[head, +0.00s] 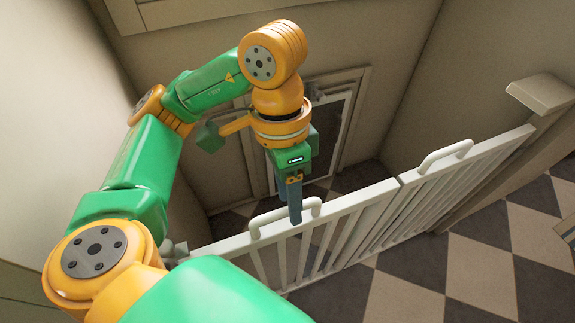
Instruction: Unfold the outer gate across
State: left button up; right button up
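A white slatted gate stands in two panels, the left panel (345,205) and the right panel (482,164). They meet at a joint near the middle and run in a nearly straight line. The left panel has a white loop handle (268,220) on its top rail, and the right panel has a similar handle (445,155). My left gripper (295,215) points down at the left handle, its dark fingers overlapping the handle's bar. I cannot tell whether the fingers are around the bar or beside it. My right gripper is not in view.
The gate's right end reaches a beige post with a flat cap (543,92). Behind the gate is a walled recess with a white-framed door or window (335,115). The checkered floor (400,300) in front is clear.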

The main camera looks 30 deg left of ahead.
pick_arm(q)
notch_tip(320, 180, up, 7)
jog(key=a+p, duration=0.1)
jog(key=p, duration=0.2)
jog(key=shift+w, duration=0.45)
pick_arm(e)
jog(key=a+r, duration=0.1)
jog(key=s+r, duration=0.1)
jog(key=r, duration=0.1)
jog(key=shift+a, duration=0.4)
pick_arm(q)
jog(key=shift+f, duration=0.1)
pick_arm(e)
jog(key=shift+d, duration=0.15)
